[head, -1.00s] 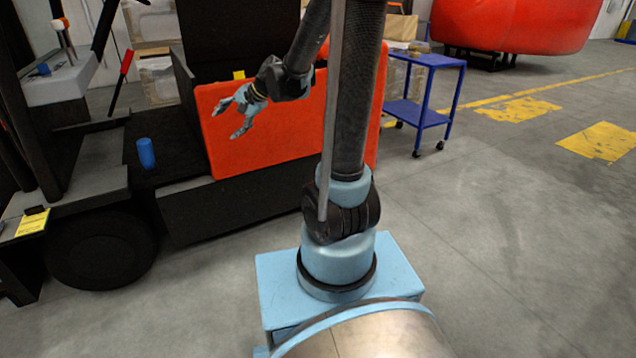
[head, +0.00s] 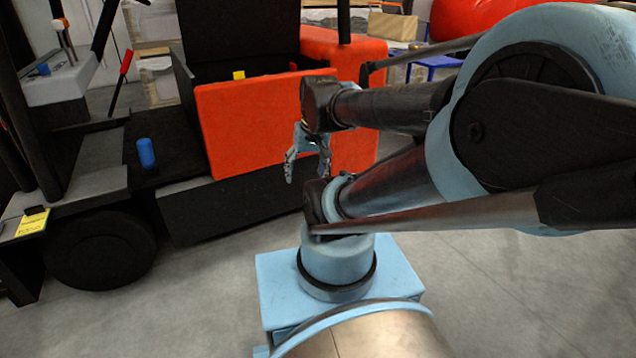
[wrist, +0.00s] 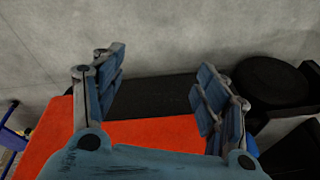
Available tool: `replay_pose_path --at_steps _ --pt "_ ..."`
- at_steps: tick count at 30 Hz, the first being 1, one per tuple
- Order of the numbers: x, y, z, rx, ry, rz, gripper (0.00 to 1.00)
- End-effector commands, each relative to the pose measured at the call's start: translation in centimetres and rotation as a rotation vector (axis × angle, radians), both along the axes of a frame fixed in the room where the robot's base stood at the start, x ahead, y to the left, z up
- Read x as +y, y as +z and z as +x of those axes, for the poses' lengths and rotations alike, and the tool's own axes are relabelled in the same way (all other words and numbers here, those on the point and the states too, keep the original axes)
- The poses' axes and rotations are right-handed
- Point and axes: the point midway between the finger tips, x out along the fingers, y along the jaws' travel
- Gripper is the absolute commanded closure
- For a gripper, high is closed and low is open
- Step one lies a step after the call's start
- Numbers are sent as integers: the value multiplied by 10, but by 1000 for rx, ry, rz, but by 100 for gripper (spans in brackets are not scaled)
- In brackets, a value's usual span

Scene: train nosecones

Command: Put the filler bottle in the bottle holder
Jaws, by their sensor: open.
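A small blue cylinder (head: 146,153), which looks like the filler bottle, stands upright on the dark deck of a vehicle at left in the head view. My gripper (head: 307,165) is open and empty, pointing down in front of the orange panel, well to the right of the blue cylinder. In the wrist view my gripper (wrist: 160,80) shows its blue-padded fingers spread wide with nothing between them. I cannot pick out the bottle holder for certain.
The vehicle has an orange panel (head: 250,125), a black wheel (head: 100,250) and a red-tipped lever (head: 122,78). A pale block (head: 60,82) with a small blue item stands at upper left. A blue cart (head: 436,62) is partly hidden behind my arm. Grey floor (head: 200,300) lies open in front.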

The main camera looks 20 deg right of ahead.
Motion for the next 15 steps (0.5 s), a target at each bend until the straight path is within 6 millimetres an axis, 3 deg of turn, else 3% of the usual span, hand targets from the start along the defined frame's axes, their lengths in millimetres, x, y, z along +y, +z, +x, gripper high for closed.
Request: replay_pose_path --at_steps 6,15 --pt "-23 -15 -32 32 55 -94 33" --pt "-28 -19 -39 40 69 -115 33"
